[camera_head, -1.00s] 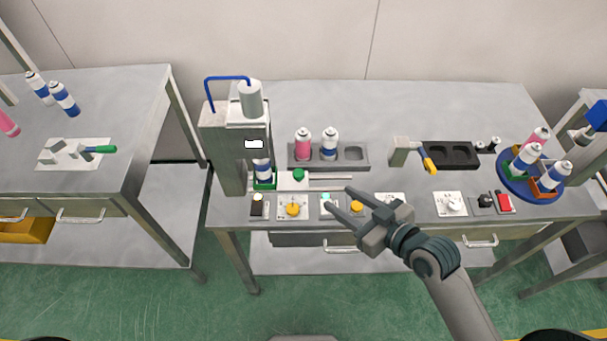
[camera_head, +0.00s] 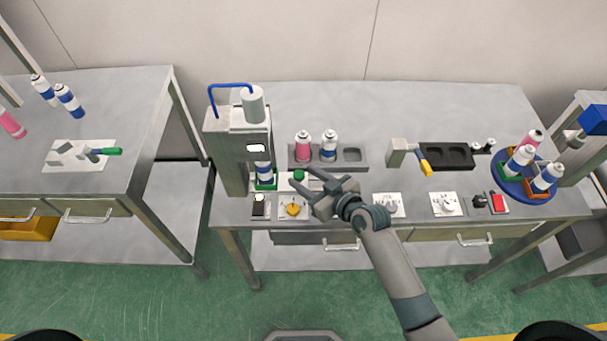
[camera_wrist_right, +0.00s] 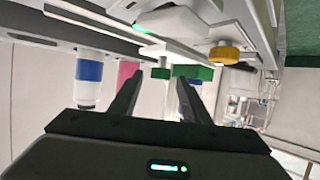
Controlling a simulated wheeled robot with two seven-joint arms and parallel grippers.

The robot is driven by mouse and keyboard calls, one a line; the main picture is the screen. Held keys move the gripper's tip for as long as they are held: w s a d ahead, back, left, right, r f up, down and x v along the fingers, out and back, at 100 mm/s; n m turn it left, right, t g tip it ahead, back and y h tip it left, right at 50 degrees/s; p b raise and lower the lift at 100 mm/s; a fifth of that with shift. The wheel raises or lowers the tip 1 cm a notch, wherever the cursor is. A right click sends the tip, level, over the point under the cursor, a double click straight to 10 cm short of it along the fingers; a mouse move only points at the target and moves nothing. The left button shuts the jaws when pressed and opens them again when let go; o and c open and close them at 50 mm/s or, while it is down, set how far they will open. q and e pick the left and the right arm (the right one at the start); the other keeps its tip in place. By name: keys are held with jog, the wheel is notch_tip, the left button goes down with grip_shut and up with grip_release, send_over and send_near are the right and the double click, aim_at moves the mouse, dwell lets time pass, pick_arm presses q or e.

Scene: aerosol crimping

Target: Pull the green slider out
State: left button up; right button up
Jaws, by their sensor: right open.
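The green slider's round green knob (camera_head: 298,175) shows on a white slide plate at the foot of the crimping machine (camera_head: 230,145). The slider's green holder (camera_head: 265,183) is under the machine head with a blue-and-white can (camera_head: 264,170) standing in it. My right gripper (camera_head: 300,177) is open and empty, its fingertips on either side of the knob in the head view. In the right wrist view, green parts (camera_wrist_right: 193,72) show just beyond and between the fingertips (camera_wrist_right: 157,85). I cannot tell whether the fingers touch the knob. My left gripper is out of view.
A grey rack (camera_head: 360,164) with a pink can (camera_head: 303,145) and a blue-and-white can (camera_head: 329,145) stands behind the knob. A yellow knob (camera_head: 293,209) on a white panel and a small dark switch (camera_head: 258,208) lie in front. The back of the table is clear.

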jog(key=shift+w+a+f, duration=0.25)
jog(key=shift+w+a, duration=0.1)
jog(key=shift+w, duration=0.05)
grip_shut()
jog(key=shift+d, duration=0.1)
jog(key=shift+d+f+b, duration=0.1)
jog(key=shift+d+b, duration=0.55)
jog(key=shift+d, duration=2.65)
jog(key=shift+d+b, duration=0.85)
jog(key=shift+d, duration=1.9)
